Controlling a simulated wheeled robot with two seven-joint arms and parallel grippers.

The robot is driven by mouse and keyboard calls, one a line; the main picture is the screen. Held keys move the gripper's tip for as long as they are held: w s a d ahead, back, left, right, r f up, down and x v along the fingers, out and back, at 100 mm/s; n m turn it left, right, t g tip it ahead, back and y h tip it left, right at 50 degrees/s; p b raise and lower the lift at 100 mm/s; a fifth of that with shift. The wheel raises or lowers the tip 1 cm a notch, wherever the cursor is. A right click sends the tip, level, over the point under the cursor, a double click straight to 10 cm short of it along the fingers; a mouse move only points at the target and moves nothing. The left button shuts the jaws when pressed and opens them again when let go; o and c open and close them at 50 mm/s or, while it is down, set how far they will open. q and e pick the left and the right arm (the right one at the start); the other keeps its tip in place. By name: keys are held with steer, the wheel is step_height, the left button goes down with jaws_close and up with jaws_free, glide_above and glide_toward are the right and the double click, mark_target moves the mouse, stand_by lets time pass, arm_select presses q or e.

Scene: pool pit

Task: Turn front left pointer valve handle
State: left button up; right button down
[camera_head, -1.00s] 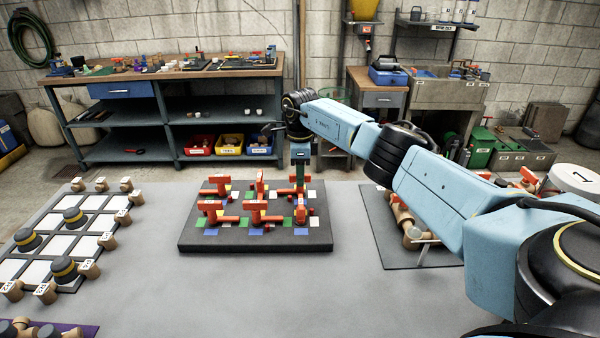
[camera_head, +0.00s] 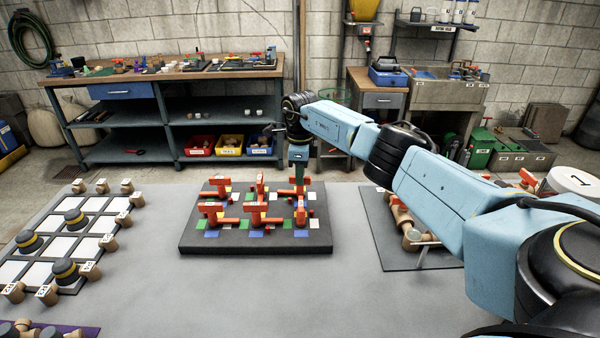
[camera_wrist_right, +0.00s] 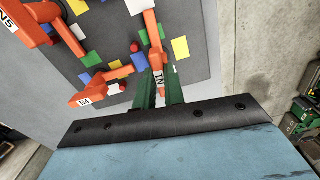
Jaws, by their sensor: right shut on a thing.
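A dark square board (camera_head: 250,245) on the grey table carries several orange pointer valve handles in two rows. The front left handle (camera_head: 210,208) stands with its bar lying roughly across the picture; my gripper is apart from it. My right gripper (camera_head: 299,180) reaches down over the back right handle (camera_head: 299,191). In the right wrist view its green fingers (camera_wrist_right: 159,88) are shut on an orange handle with a white label (camera_wrist_right: 157,62), one finger on each side. Another orange handle labelled N4 (camera_wrist_right: 100,92) is close beside it. My left gripper is not in view.
Coloured squares and small red knobs surround the handles. A grid board (camera_head: 60,238) with dark knobs lies at left, and a dark mat (camera_head: 385,245) with fittings at right, under my right arm. A workbench (camera_head: 170,78) stands behind. The front table middle is clear.

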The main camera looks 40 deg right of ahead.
steer(key=shift+r+m+p, duration=0.1)
steer(key=shift+m+p, duration=0.5)
steer(key=shift+m, duration=0.6)
steer(key=shift+m+p, duration=0.35)
steer(key=shift+m, duration=0.55)
steer(key=m+p, duration=0.2)
steer(key=m, duration=0.3)
steer(key=m+p, duration=0.1)
steer(key=m, duration=0.3)
arm_select(q)
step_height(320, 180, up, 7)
steer(key=p, duration=0.1)
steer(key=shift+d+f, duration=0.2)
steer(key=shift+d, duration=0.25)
arm_select(e)
steer(key=shift+m, duration=1.5)
steer(key=c, duration=1.5)
jaws_free()
